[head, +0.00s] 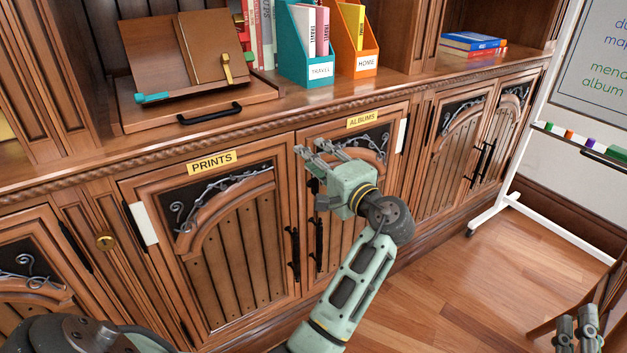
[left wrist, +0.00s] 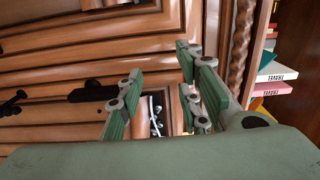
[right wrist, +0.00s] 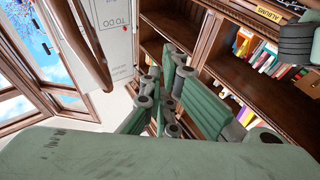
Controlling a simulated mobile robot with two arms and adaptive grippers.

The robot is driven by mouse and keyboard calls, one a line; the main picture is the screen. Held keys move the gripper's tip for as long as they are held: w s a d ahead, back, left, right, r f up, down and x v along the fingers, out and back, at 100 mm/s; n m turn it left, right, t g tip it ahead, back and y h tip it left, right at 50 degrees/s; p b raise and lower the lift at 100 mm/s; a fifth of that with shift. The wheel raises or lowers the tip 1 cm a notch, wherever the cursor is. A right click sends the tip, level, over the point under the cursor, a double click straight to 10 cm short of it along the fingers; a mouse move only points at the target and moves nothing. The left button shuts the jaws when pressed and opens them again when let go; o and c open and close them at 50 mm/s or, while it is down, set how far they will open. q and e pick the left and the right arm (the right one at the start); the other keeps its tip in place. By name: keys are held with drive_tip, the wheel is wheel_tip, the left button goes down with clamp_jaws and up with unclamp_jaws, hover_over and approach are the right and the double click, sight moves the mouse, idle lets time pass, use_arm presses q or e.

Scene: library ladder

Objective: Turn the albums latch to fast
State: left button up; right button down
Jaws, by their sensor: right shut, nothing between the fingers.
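The albums door (head: 343,215), under the yellow ALBUMS label (head: 362,119), is closed beside the PRINTS door (head: 232,235). My left gripper (head: 308,172) is open in front of the upper left part of the albums door, with nothing between its fingers. Its spread fingers also show in the left wrist view (left wrist: 160,100). A black fitting, which looks like the latch (left wrist: 92,91), lies beyond the left finger there; its setting is unclear. In the head view the gripper partly covers that area. My right gripper (head: 577,330) is shut and empty, away from the cabinet at lower right.
Black door handles (head: 295,253) stick out below my left gripper. The counter above holds a teal file box (head: 300,45), an orange file box (head: 356,38) and a wooden stand (head: 150,85). A whiteboard on a white frame (head: 560,210) stands right. The floor (head: 470,285) between is clear.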

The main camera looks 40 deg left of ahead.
use_arm(q)
drive_tip(key=shift+w+r, duration=0.2)
drive_tip(key=shift+r, duration=0.15)
use_arm(e)
drive_tip(key=shift+w+f, duration=0.1)
